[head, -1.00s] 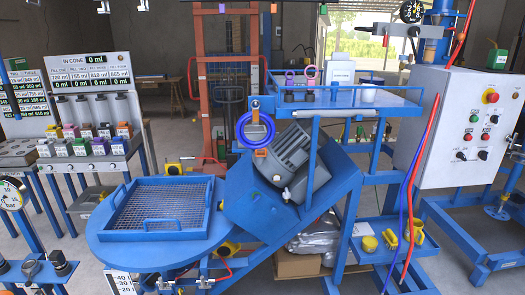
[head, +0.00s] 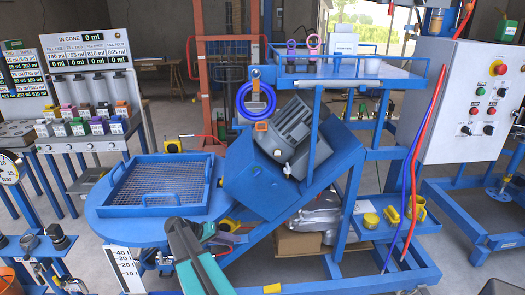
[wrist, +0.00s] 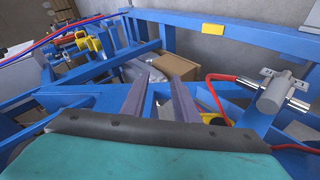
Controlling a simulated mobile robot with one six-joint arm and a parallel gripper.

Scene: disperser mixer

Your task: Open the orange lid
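I cannot make out a clear orange lid in either view. An orange object (head: 8,280) is cut off by the bottom left edge of the head view, and I cannot tell whether it is the lid. A small orange square (head: 261,126) sits just under the blue ring (head: 257,101) on the machine. My gripper (head: 178,220), teal with dark fingers, is in front of the blue frame, below the mesh tray. In the wrist view its two fingers (wrist: 158,80) are apart with nothing between them, facing blue frame beams.
A blue tray with mesh (head: 205,190) lies on a round table at left. The tilted blue machine housing (head: 255,180) stands in the middle. A red hose and grey valve (wrist: 270,95) are at right in the wrist view. A cardboard box (wrist: 175,66) lies behind the beams.

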